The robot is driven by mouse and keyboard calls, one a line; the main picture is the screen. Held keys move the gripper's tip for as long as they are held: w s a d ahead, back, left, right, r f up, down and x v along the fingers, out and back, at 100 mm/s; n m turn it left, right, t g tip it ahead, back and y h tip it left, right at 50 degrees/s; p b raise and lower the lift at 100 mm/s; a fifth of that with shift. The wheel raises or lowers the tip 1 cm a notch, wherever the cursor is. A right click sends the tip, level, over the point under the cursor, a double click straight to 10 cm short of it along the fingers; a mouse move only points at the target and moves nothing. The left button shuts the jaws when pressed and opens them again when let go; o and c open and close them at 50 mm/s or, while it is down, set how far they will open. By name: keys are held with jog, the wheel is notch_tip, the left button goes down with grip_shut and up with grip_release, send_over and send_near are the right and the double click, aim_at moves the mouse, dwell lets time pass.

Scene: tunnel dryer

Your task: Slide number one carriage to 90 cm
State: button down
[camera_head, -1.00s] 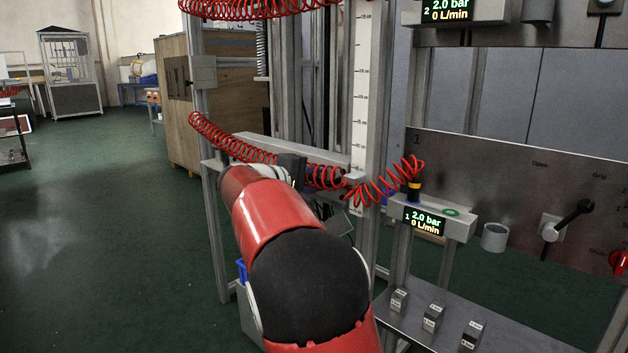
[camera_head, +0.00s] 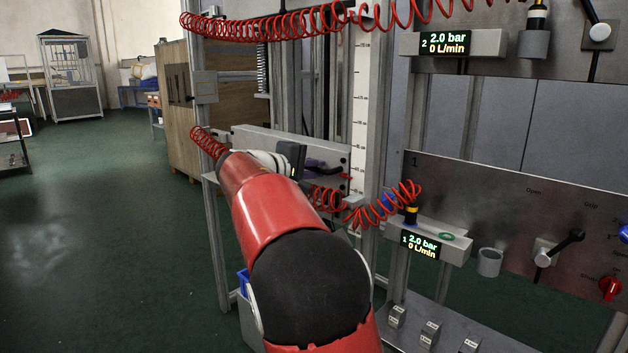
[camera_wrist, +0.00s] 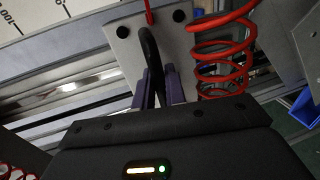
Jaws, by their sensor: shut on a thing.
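The number one carriage (camera_head: 331,160) is a grey plate on the vertical rails, left of the white scale strip (camera_head: 360,100). In the wrist view the carriage plate (camera_wrist: 122,42) has a curved black handle (camera_wrist: 150,48) and a red pointer. My gripper (camera_wrist: 158,82) has its purple-grey fingers shut around the handle. In the head view my red arm and dark wrist hide the handle and most of the fingers. The red pointer (camera_head: 345,177) sits at the scale's lower part; its exact reading is too small to tell. The wrist view shows a "100" mark on the scale (camera_wrist: 47,12).
Red coiled hoses (camera_head: 375,212) hang beside the carriage and across the top. The number 1 control panel (camera_head: 480,210) with levers is at right, with a 2.0 bar display (camera_head: 420,244). A grey block (camera_head: 353,201) sits below the pointer. Open floor lies left.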

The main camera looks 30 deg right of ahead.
notch_tip(320, 180, up, 3)
jog(key=shift+f+p, duration=0.15)
jog(key=shift+p, duration=0.15)
jog(key=shift+f, duration=0.1)
jog(key=c, duration=1.5)
grip_release()
jog(key=shift+f, duration=0.1)
jog(key=shift+c, duration=0.2)
jog(key=shift+a, duration=0.1)
jog(key=v, duration=0.7)
jog(key=shift+a+b, duration=0.35)
jog(key=shift+b, duration=0.1)
jog(key=shift+s, duration=0.15)
